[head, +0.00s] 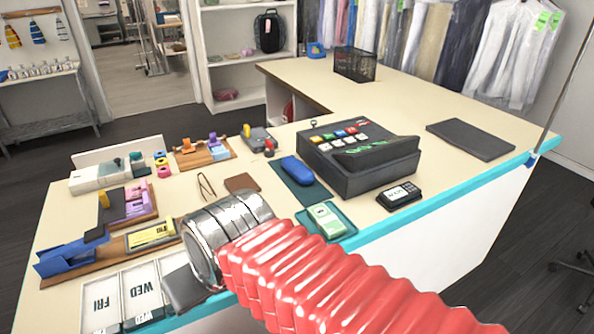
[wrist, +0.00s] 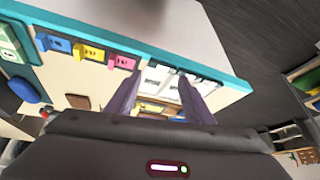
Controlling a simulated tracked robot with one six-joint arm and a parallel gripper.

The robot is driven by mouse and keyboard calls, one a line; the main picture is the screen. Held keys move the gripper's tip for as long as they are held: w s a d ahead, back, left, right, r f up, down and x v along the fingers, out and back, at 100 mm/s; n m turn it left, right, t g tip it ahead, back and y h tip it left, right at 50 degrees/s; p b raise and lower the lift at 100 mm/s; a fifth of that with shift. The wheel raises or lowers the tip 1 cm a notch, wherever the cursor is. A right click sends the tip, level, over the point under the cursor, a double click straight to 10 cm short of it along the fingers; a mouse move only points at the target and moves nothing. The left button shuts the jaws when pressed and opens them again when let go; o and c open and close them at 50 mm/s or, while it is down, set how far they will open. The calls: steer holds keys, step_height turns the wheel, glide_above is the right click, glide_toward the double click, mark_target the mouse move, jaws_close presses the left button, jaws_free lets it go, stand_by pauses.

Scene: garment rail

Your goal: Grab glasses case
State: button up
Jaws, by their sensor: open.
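The glasses case appears to be the blue rounded, elongated case (head: 297,170) lying on a dark mat (head: 318,194) on the counter, left of the cash register. A blue rounded shape at the left edge of the wrist view (wrist: 24,90) looks like the same case. My gripper (wrist: 160,76) shows in the wrist view as two dark fingers set apart, with nothing held between them. The case lies well to the left of the fingers there. In the head view my red-sleeved arm reaches over the counter's front edge, and its fingers are not clearly seen.
The cash register (head: 362,160) stands right of the case. A green tray (head: 345,222) and a card terminal (head: 400,196) lie near the turquoise front edge. Thin-framed glasses (head: 206,186) and a brown square (head: 242,183) lie left of the case. Day-labelled cards (head: 140,293) lie front left.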

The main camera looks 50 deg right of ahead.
steer(key=o, duration=0.4)
steer(key=w+m, duration=0.1)
steer(key=w+m+y, duration=0.1)
steer(key=w+m, duration=0.2)
steer(key=shift+a+f+y, duration=0.25)
steer(key=shift+a+y, duration=0.15)
steer(key=shift+o, duration=0.7)
steer(key=w+d+m+y, duration=0.1)
steer(key=w+d+m, duration=0.1)
steer(key=w+m, duration=0.3)
steer(key=shift+w+t+y, duration=0.3)
steer(key=shift+w+t, duration=0.1)
steer(key=shift+w, duration=0.15)
steer(key=w+d+m+t, duration=0.2)
steer(key=w+d+m, duration=0.4)
steer(key=w, duration=0.1)
steer(key=m+t+h, duration=0.4)
steer(key=m+h, duration=0.4)
steer(key=m, duration=1.5)
glide_toward(295, 164)
steer(key=shift+s+a+r, duration=0.1)
steer(key=shift+s+a, duration=0.05)
steer(key=shift+s, duration=0.3)
steer(key=shift+s+a, duration=0.15)
steer(key=shift+s, duration=0.3)
steer(key=shift+w, duration=0.15)
steer(key=shift+x, duration=4.2)
